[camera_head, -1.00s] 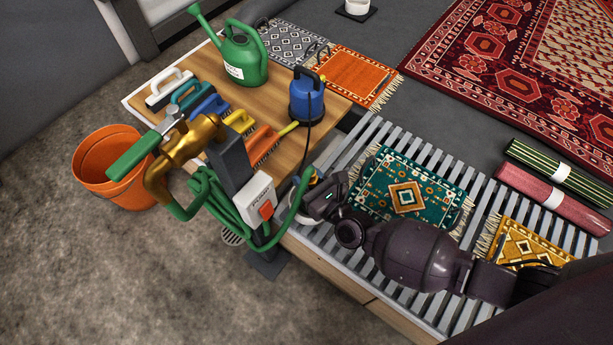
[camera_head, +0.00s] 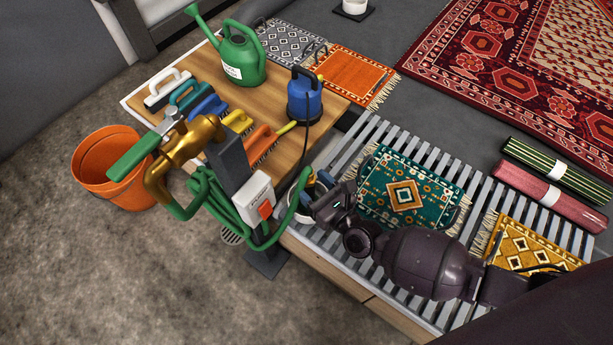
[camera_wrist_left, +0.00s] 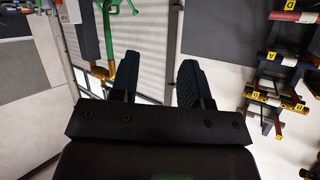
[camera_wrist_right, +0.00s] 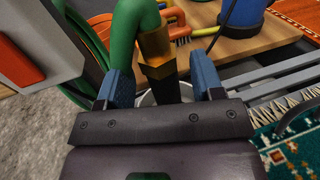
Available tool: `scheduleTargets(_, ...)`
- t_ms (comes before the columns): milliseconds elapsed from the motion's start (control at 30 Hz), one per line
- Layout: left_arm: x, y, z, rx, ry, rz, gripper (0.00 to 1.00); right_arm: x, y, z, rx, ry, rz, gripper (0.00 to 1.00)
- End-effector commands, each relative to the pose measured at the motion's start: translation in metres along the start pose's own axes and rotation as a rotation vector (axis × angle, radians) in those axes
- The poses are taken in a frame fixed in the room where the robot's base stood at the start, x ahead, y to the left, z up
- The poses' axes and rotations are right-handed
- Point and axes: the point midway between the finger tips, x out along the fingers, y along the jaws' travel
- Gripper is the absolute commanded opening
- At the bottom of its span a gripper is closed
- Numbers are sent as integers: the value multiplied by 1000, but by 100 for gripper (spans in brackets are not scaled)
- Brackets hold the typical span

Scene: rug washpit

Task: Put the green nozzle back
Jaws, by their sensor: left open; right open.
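A white-rimmed round holder (camera_wrist_right: 148,98) shows partly behind the nozzle. In the head view my right gripper (camera_head: 319,191) is beside the hose end at the slatted rack. My left gripper (camera_wrist_left: 156,70) is open and empty, away from these things.
A post with a white switch box (camera_head: 257,197) and coiled hose (camera_head: 212,195) stands beside my right gripper. A blue pump (camera_head: 304,98), several brushes and a watering can (camera_head: 240,55) stand on the wooden table (camera_head: 285,150). A teal rug (camera_head: 385,200) lies on the slatted rack (camera_head: 350,245).

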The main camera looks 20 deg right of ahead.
Motion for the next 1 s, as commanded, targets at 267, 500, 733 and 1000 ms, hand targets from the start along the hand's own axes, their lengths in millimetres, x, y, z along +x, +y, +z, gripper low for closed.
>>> scheduleTargets(267, 0, 3, 2, 5, -25, 9, 43, -37, 0, 1, 0, -1, 0, 61)
scheduleTargets(500, 1, 5, 6, 10, -38, 19, 43, -45, 0, 1, 0, -1, 0, 61)
scheduleTargets(733, 1, 4, 5, 13, -36, 20, 43, -45, 0, 0, 0, -1, 0, 61)
scheduleTargets(1000, -1, 2, 1, 10, -29, 7, 43, -43, -1, 3, -1, -5, 0, 61)
